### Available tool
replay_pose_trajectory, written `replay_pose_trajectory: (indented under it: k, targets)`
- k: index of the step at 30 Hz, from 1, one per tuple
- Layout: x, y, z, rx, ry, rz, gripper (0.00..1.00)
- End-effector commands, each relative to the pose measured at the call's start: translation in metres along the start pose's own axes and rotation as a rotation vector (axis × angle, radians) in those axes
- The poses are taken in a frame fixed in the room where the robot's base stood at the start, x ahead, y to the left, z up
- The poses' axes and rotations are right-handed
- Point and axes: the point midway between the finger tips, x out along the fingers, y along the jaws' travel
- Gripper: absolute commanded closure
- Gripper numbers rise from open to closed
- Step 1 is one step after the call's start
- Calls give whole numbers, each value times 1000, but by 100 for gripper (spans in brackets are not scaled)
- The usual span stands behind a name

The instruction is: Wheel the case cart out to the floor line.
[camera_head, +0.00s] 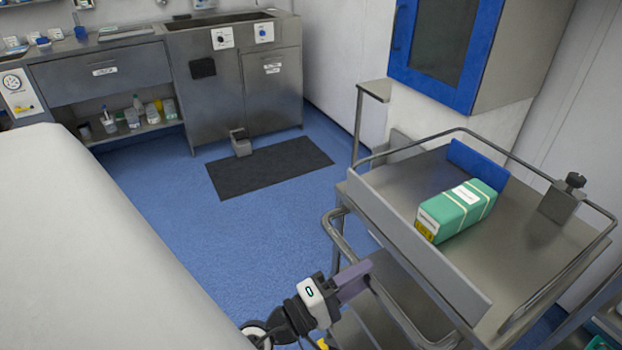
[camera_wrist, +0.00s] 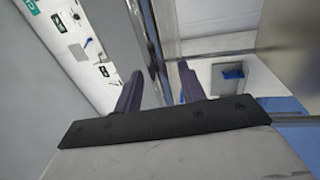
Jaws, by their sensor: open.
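The case cart (camera_head: 385,205) is a steel trolley with a raised lip and tubular rails, at the right of the head view. A green wrapped pack (camera_head: 457,211) with white bands lies on its top. A bent tubular handle (camera_head: 347,238) runs down the cart's near left side. My gripper (camera_head: 354,280) is beside this handle, fingers toward the cart. In the wrist view my gripper (camera_wrist: 160,90) is open, and a shiny rail (camera_wrist: 150,42) runs between its two dark fingers. Whether they touch it I cannot tell. I cannot make out a floor line.
A white-covered surface (camera_head: 95,240) fills the left front. Blue floor (camera_head: 190,215) lies between it and the cart, with a dark mat (camera_head: 270,167) before the steel sink unit (camera_head: 240,75). A blue-framed cabinet (camera_head: 440,45) hangs behind the cart.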

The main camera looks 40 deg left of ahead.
Motion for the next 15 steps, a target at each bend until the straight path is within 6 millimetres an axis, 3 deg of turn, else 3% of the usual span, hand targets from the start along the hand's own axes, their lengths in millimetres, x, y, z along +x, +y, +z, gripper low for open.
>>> replay_pose_trajectory:
  k: [9,15]
  targets:
    - [-73,-1,-1,0,7,1,60]
    - [-107,0,-1,1,4,1,60]
